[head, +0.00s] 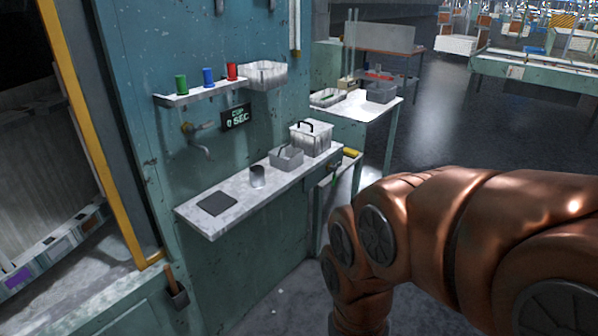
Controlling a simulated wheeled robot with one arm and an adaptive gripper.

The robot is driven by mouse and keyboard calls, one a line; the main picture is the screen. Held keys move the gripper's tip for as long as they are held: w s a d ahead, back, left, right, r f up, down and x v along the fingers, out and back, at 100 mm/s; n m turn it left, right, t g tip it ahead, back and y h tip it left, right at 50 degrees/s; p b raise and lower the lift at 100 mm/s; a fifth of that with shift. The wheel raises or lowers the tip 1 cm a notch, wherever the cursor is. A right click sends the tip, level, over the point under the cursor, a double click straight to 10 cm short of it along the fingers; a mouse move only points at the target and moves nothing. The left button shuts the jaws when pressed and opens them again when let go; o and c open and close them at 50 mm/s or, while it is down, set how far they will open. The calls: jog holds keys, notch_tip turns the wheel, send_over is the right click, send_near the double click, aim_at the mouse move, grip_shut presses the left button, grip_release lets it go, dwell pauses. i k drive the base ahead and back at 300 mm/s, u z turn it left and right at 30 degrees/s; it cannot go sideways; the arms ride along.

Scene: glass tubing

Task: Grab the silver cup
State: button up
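The silver cup (257,177) is a small grey metal cylinder. It stands on the pale wall shelf (236,203), between a dark flat pad (217,204) to its left and a grey open bin (287,157) to its right. Nothing covers it in the head view. My copper-coloured arm fills the lower right, apart from the shelf. My gripper is not visible in this view.
A lidded white box (311,138) with a black handle stands at the shelf's far end. Above, a small shelf (206,93) holds green, blue and red cups, with a tap (203,150) below. A white table (362,108) stands behind. Floor lies between shelf and arm.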

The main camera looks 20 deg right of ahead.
aim_at(257, 174)
jog(key=u, duration=0.35)
jog(key=k, duration=0.45)
jog(key=u, duration=1.2)
jog(key=i, duration=0.9)
jog(key=z, duration=1.3)
jog(key=i, duration=1)
jog(key=z, duration=0.25)
